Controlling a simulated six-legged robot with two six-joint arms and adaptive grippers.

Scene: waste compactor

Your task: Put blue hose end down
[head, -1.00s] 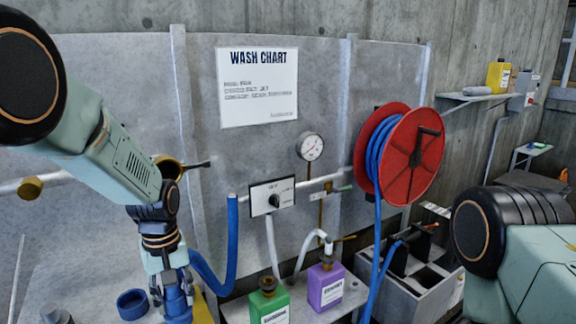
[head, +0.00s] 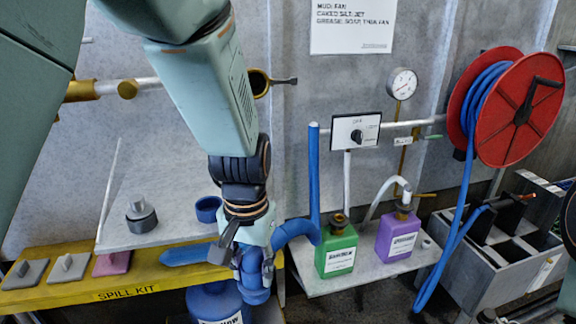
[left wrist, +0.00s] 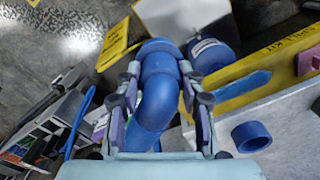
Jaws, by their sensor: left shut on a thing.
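The blue hose (head: 314,185) hangs down from beside the dial box and bends left to its end. My left gripper (head: 254,280) is shut on the blue hose end, in front of the grey shelf and the yellow spill kit board. In the left wrist view the hose end (left wrist: 160,75) lies between both fingers of my left gripper (left wrist: 160,85), pointing away from the palm. A blue ring (head: 208,209) stands on the grey shelf left of the gripper; it also shows in the left wrist view (left wrist: 251,137). My right gripper is not in view.
A blue container (head: 215,303) stands below the gripper. Green (head: 337,250) and purple (head: 398,235) jugs stand on the right shelf. The yellow spill kit board (head: 60,295) runs along the left front. A red hose reel (head: 520,110) hangs at right.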

